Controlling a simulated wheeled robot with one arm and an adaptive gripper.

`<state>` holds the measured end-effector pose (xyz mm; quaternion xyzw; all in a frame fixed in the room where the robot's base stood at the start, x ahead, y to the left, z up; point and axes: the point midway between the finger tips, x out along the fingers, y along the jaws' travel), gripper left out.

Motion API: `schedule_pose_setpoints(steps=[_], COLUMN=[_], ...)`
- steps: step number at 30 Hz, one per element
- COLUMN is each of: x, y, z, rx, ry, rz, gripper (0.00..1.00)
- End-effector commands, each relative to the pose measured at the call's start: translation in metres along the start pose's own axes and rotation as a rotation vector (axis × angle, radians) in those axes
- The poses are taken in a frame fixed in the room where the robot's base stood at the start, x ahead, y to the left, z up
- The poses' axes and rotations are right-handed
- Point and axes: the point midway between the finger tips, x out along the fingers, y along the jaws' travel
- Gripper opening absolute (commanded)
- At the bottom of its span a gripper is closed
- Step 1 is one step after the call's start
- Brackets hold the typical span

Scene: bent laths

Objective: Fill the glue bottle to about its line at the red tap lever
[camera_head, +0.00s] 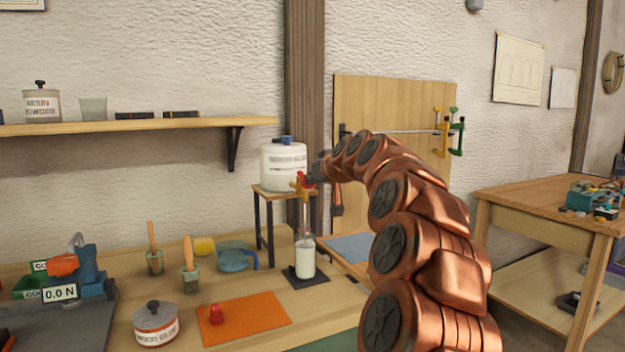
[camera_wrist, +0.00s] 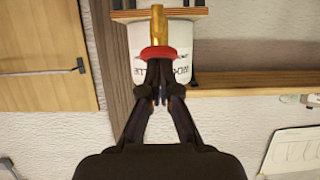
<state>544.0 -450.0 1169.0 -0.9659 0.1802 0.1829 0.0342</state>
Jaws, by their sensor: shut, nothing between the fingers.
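The white glue tank (camera_head: 284,165) stands on a small wooden stand, with a brass tap (camera_head: 300,184) at its front. The red tap lever (camera_head: 307,179) is by the tap; it also shows in the wrist view (camera_wrist: 158,53). My gripper (camera_wrist: 158,72) is shut and empty, its fingertips at the lever, seemingly touching it. The glue bottle (camera_head: 305,259) stands upright on a dark pad below the tap, with white contents in its body. A thin pale vertical shape shows between tap and bottle; I cannot tell whether it is flowing glue. The fill line is too small to make out.
A red cap-like piece (camera_head: 216,313) lies on an orange mat (camera_head: 257,312). A wood glue pot (camera_head: 156,324), brush jars (camera_head: 190,278) and a blue jug (camera_head: 236,257) stand left of the bottle. A shelf (camera_head: 130,126) hangs behind.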

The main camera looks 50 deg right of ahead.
Motion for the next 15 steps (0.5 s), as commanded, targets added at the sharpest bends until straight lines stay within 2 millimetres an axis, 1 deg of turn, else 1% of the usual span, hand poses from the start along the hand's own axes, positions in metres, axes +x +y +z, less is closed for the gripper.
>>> schedule_pose_setpoints(steps=[15], x=[-0.005], y=[-0.001], z=[-0.013], rx=[0.0], ry=[-0.004], rz=[-0.001], gripper=[0.0])
